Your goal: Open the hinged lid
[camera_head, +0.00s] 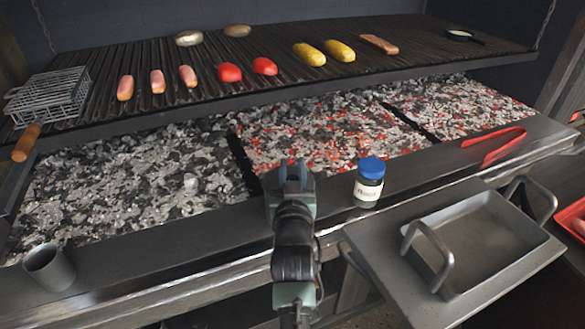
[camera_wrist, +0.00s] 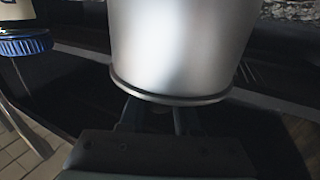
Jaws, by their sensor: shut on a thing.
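My gripper (camera_head: 292,175) is above the front ledge, left of the blue-capped jar. In the wrist view, a smooth silver cylinder (camera_wrist: 182,45) with a dark rim fills the upper middle, close against my fingers. The fingers run behind its rim, so the tips and the exact contact are hidden. My gripper is shut on it, as far as this shows. In the head view the cylinder is hidden by my gripper and arm. A wire basket (camera_head: 48,95) with a wooden handle (camera_head: 27,142) lies on the grate at the left. I cannot tell which part is a hinged lid.
The blue-capped jar (camera_head: 369,182) stands close right of my gripper; its cap (camera_wrist: 24,46) shows in the wrist view. A grey cup (camera_head: 49,268) is at the ledge's left end. Red tongs (camera_head: 494,146) and a handled pan (camera_head: 535,248) are right. Glowing coals lie beyond the ledge.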

